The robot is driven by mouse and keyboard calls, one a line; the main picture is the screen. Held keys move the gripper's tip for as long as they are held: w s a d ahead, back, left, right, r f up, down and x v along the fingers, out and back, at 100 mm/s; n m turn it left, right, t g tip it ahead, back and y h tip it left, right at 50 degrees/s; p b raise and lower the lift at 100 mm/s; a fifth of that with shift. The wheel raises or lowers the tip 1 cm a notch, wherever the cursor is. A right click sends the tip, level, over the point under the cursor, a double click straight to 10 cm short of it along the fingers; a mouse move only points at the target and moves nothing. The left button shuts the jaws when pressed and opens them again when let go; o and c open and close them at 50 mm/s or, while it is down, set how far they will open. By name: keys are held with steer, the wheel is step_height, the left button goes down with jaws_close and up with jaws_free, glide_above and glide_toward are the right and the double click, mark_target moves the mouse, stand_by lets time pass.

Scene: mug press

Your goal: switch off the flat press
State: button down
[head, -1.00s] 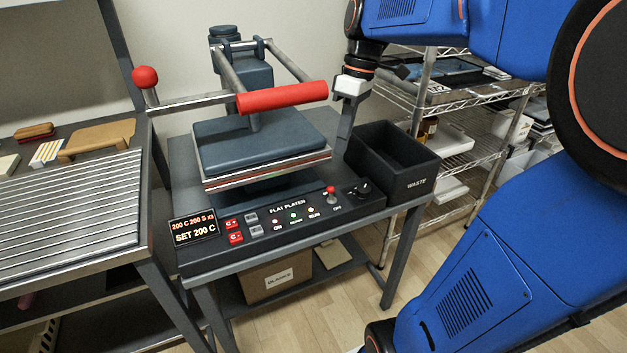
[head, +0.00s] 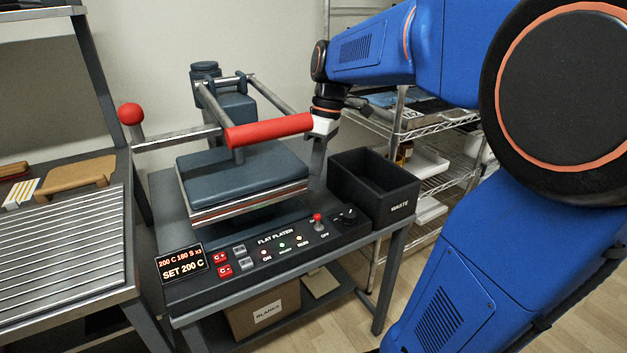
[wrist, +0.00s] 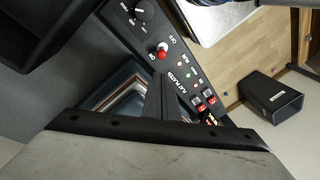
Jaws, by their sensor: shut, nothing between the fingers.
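The flat press (head: 240,175) stands on a dark table, its red handle bar (head: 268,131) at the front of its arms. Its control panel (head: 265,260) carries a red-tipped toggle switch (head: 318,218) between ON and OFF labels; I cannot tell which way it leans. The switch also shows in the wrist view (wrist: 162,50). The display (head: 181,263) reads "200 C 180 S x3" and "SET 200 C". My gripper (head: 316,176) is shut and empty, pointing down beside the press's right side, behind the switch and apart from it. In the wrist view its fingers (wrist: 168,88) point toward the panel.
A black waste bin (head: 373,188) stands right of the press, close to my gripper. A black knob (head: 347,214) sits beside the switch. A ribbed bench (head: 65,240) with a red-ball lever (head: 131,114) is at left. A wire shelf (head: 430,165) stands behind right.

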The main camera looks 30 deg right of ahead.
steer(key=x, duration=0.7)
steer(key=shift+a+f, duration=0.1)
steer(key=shift+f, duration=0.3)
steer(key=shift+s+r+t, duration=0.15)
steer(key=shift+s+t, duration=0.2)
steer(key=shift+t, duration=0.25)
steer(key=shift+s+r+t, duration=0.15)
steer(key=shift+s+t, duration=0.4)
steer(key=shift+t, duration=0.45)
steer(key=shift+s, duration=0.15)
steer(key=shift+s+r, duration=0.15)
steer(key=shift+s+r, duration=0.25)
steer(key=shift+s, duration=0.3)
steer(key=v, duration=1.7)
steer(key=shift+r, duration=0.2)
